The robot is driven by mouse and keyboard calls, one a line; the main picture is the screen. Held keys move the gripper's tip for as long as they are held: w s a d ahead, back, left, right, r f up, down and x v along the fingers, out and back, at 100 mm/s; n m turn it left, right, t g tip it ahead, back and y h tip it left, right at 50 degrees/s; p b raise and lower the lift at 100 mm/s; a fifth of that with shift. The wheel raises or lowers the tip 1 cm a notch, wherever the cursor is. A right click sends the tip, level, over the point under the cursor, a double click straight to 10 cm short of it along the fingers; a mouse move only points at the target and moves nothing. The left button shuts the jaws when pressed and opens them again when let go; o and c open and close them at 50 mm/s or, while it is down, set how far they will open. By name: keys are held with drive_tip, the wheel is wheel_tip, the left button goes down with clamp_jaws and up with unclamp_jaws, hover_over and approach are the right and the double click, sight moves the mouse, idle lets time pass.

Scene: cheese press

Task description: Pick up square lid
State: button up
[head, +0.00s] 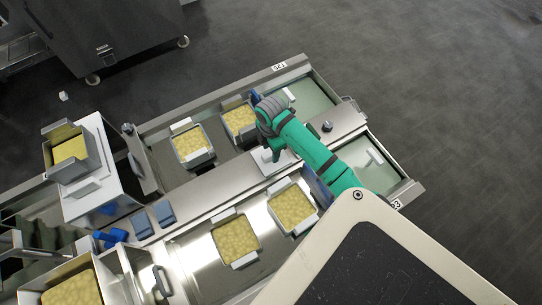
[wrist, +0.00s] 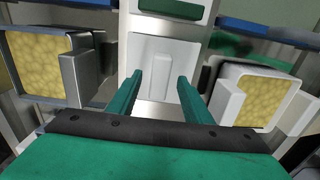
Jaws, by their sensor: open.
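A pale square lid with a raised bar handle (wrist: 163,66) lies flat ahead of my gripper (wrist: 160,78) in the wrist view. My two green fingers are apart and empty, with the handle appearing in the gap between them. I cannot tell how far the fingertips are above the lid. In the head view the lid (head: 284,161) shows partly on the metal strip between the two troughs, and my gripper (head: 270,154) is over it, its fingertips partly hidden by the arm.
Square moulds of yellow curd stand close on both sides, one at left (wrist: 82,70) and one at right (wrist: 230,100) in the wrist view. Other filled moulds (head: 236,240) stand in the troughs. A metal knob (head: 327,126) rises from the central strip.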

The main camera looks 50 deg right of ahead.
drive_tip(key=shift+f, duration=0.95)
clamp_jaws()
